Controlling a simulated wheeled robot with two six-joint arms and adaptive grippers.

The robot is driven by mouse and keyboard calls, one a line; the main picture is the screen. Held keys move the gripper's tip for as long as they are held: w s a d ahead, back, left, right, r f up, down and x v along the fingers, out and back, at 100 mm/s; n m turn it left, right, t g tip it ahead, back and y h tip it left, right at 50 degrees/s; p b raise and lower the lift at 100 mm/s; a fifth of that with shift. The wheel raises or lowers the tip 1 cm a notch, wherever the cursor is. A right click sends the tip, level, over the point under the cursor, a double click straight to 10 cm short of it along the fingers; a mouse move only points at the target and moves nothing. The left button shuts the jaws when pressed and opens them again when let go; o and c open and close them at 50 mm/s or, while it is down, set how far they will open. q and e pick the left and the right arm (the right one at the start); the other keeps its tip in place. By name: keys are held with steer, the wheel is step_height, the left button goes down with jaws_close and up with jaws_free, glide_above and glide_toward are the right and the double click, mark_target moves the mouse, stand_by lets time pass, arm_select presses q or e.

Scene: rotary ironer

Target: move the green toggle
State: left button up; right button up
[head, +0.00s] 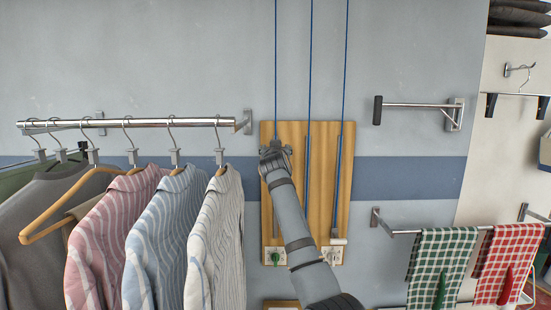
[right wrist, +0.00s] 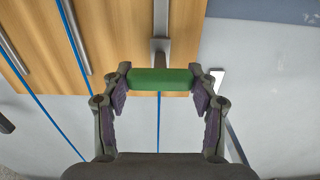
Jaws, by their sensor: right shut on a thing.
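In the right wrist view a green toggle (right wrist: 160,79), a short crosswise bar, sits between the two fingertips of my right gripper (right wrist: 160,76). The gripper is shut on its ends. A grey metal rail runs from it over the wooden board (right wrist: 108,40), and a blue cord runs off on its other side. In the head view my right gripper (head: 272,154) is at the upper left of the wooden board (head: 322,190) and hides the toggle. My left gripper is not in view.
Blue cords (head: 310,60) run up from the board. A small green piece on a white plate (head: 275,257) is at its lower left. Shirts on hangers (head: 150,230) fill the left. A wall arm (head: 415,105) and checked towels (head: 440,260) are on the right.

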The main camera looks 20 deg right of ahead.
steer(key=shift+r, duration=0.35)
steer(key=o, duration=1.4)
steer(key=shift+o, duration=1.4)
steer(key=shift+f, duration=0.1)
steer(key=v, duration=1.2)
steer(key=shift+s, duration=0.1)
